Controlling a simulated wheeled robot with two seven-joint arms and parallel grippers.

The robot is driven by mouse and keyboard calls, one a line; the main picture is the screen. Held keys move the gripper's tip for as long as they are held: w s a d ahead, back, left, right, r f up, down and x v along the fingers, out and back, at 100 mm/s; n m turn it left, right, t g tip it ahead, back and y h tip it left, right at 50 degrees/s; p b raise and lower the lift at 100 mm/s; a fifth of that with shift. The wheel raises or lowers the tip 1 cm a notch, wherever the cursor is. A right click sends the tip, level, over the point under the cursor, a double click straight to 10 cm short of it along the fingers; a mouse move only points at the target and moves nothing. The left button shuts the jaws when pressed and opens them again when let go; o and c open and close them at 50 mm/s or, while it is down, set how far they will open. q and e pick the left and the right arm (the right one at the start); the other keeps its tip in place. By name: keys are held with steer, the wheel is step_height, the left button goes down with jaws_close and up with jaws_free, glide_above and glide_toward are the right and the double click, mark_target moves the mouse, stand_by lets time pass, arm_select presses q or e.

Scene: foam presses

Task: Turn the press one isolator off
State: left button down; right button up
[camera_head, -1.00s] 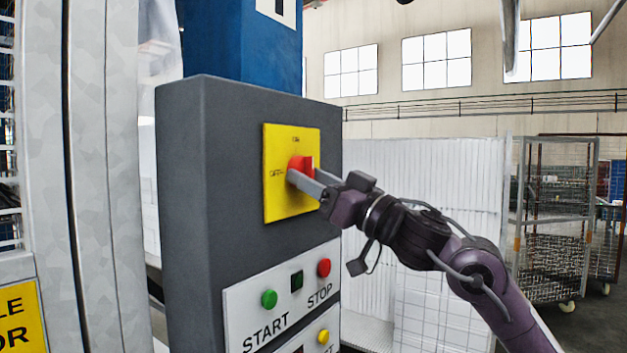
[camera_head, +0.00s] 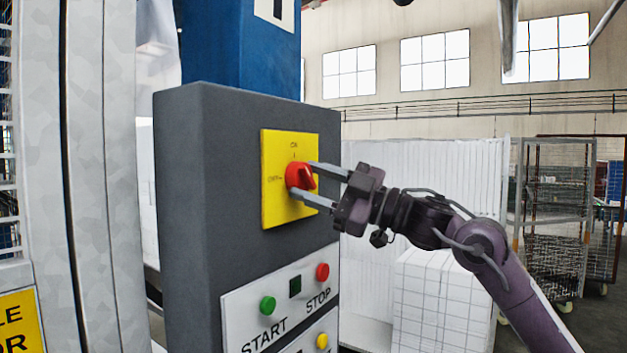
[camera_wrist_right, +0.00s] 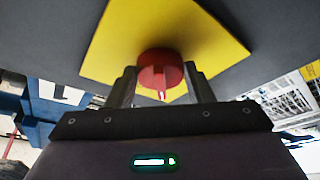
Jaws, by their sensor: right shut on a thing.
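The red isolator knob (camera_head: 298,175) sits on a yellow plate (camera_head: 279,211) high on the front of a dark grey control box (camera_head: 185,190). The plate reads ON at the top and has another, hard-to-read label at the left. The knob's raised grip looks tilted between upright and level. My right gripper (camera_head: 301,178) has one finger at the upper right of the knob and one at the lower left, shut on it. In the right wrist view the red knob (camera_wrist_right: 161,68) sits between the two fingers. My left gripper is not in view.
Below the plate are a green START button (camera_head: 267,305), a red STOP button (camera_head: 322,271) and a yellow button (camera_head: 322,340). A blue machine body (camera_head: 235,45) rises behind the box. A grey guard post (camera_head: 100,180) stands at left. Wire trolleys (camera_head: 555,215) stand at right.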

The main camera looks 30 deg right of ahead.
steer(key=n+g+p, duration=0.1)
steer(key=n+p, duration=0.1)
steer(key=n, duration=0.1)
steer(key=n+g+p, duration=0.1)
steer(key=n+p, duration=0.2)
steer(key=n, duration=0.1)
steer(key=r+n+g+p, duration=0.1)
steer(key=n+g+p, duration=0.1)
steer(key=n, duration=0.1)
steer(key=shift+w+d+n+p, duration=0.1)
steer(key=shift+d+n+p, duration=0.1)
steer(key=shift+n+p, duration=0.15)
stand_by(0.3)
steer(key=o, duration=1)
steer(key=shift+f, duration=0.1)
